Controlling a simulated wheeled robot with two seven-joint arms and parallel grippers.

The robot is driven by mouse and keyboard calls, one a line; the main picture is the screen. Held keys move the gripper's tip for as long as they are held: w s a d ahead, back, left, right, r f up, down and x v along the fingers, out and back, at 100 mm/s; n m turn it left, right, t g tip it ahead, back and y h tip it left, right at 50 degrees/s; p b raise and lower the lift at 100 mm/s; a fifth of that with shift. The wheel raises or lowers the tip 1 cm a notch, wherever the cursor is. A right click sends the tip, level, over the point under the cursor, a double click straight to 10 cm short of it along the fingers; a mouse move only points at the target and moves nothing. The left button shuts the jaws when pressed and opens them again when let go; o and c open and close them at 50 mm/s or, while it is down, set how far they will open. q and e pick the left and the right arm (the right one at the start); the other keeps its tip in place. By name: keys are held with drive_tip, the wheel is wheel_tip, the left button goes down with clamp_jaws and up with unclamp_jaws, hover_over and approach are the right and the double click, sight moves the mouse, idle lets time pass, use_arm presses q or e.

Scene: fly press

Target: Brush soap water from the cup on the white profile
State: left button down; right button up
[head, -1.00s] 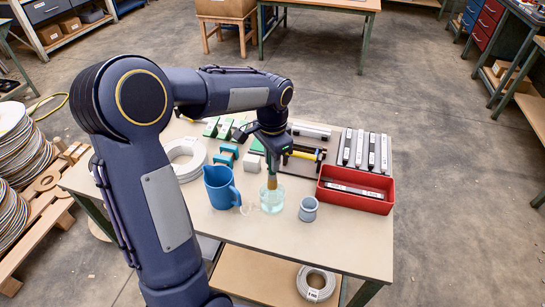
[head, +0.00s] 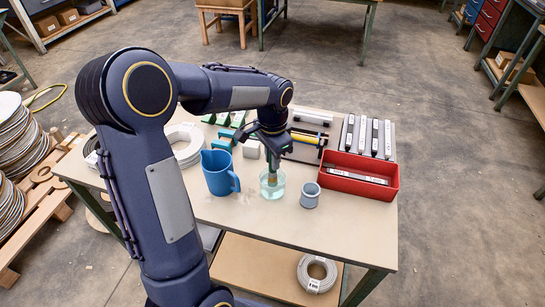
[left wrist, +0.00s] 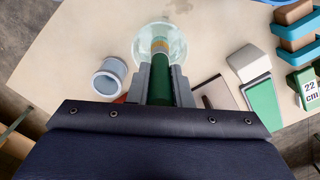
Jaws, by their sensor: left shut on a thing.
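My left gripper (head: 275,160) is shut on a brush. The brush's green handle (left wrist: 184,88) stands between the fingers in the left wrist view. Its bristle end (head: 271,179) is down inside a clear glass cup (head: 279,193) of pale greenish liquid. The cup also shows in the left wrist view (left wrist: 145,42). Whether the brush touches the bottom I cannot tell. A white profile (head: 312,117) lies at the back of a dark fixture. Several white and grey profiles (head: 362,136) lie side by side at the right. My right gripper is not in view.
A blue pitcher (head: 218,178) stands left of the glass, a small grey-blue cup (head: 310,195) right of it. A red tray (head: 358,190) holds a dark-and-white bar. A white coil (head: 185,149) and green and teal blocks lie behind. The table front is clear.

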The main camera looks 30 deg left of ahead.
use_arm(q)
drive_tip(key=shift+r+p, duration=3.3)
drive_tip(key=shift+r, duration=0.65)
wheel_tip(320, 180, up, 4)
drive_tip(key=p, duration=0.3)
drive_tip(key=shift+r, duration=0.1)
drive_tip(key=shift+s, duration=0.1)
